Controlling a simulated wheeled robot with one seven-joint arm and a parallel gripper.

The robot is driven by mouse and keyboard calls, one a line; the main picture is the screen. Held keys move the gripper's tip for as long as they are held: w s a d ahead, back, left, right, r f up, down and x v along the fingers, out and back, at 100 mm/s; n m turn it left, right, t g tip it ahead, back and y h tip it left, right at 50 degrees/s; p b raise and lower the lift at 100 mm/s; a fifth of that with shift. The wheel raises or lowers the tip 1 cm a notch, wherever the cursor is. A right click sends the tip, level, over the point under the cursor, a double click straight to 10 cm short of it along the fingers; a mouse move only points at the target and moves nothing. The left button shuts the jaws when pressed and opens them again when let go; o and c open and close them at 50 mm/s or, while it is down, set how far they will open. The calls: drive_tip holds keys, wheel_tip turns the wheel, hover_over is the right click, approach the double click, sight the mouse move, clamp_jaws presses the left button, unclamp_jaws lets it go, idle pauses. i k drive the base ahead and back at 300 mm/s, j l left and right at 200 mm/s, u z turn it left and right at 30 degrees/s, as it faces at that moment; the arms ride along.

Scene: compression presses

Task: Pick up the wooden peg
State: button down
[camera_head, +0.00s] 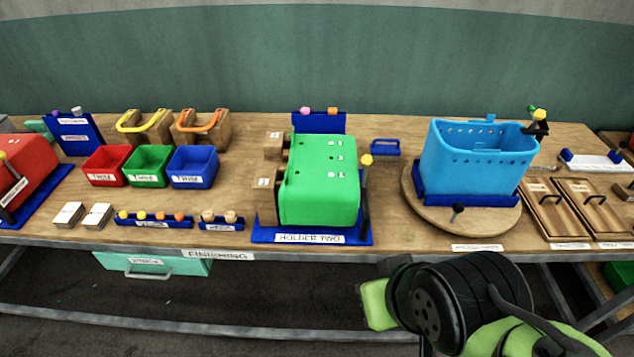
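Two small pale wooden pegs with rounded tops stand side by side in a short labelled blue rack (222,226) near the front edge of the table. One is the left wooden peg (207,215), the other the right wooden peg (231,216). The label is too small to read, and I cannot tell which peg the task means. Green and black parts of my arm show at the lower right, in front of the table edge. I cannot make out my gripper's fingers. Nothing covers the pegs.
A longer blue rack (153,222) of yellow and orange pegs stands left of the pegs. The green block of holder two (320,185) rises close on their right. Red, green and blue bins (194,168) stand behind. A blue tub (475,160) is farther right.

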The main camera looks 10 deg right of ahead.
sight(209, 216)
drive_tip(key=i+j+u, duration=0.1)
drive_tip(key=j, duration=0.4)
drive_tip(key=i+j+u, duration=0.1)
drive_tip(key=i+j, duration=0.25)
drive_tip(key=j, duration=0.15)
drive_tip(key=i+j+u, duration=0.1)
drive_tip(key=j, duration=0.4)
drive_tip(key=i+j+u, duration=0.1)
drive_tip(key=i+j, duration=0.3)
drive_tip(key=i+j+u, duration=0.1)
drive_tip(key=i+j, duration=0.15)
drive_tip(key=j, duration=0.2)
